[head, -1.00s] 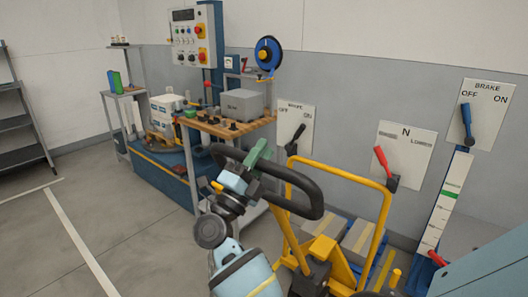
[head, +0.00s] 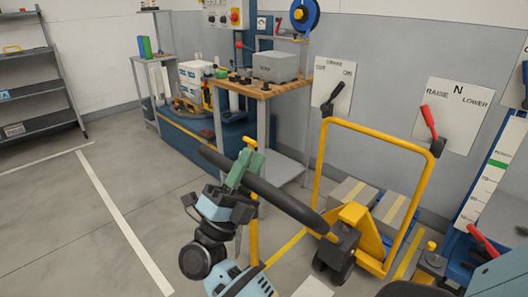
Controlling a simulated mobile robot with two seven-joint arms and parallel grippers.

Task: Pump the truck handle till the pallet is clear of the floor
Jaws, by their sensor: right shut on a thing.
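The yellow pallet truck (head: 360,237) stands right of centre in the head view. My left gripper is not in view.
A red lever (head: 428,122) on the RAISE/N/LOWER plate and a black lever (head: 330,97) stand behind the truck. A scale with a green band (head: 497,164) is at the right. A wooden-topped bench (head: 262,91) stands behind.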

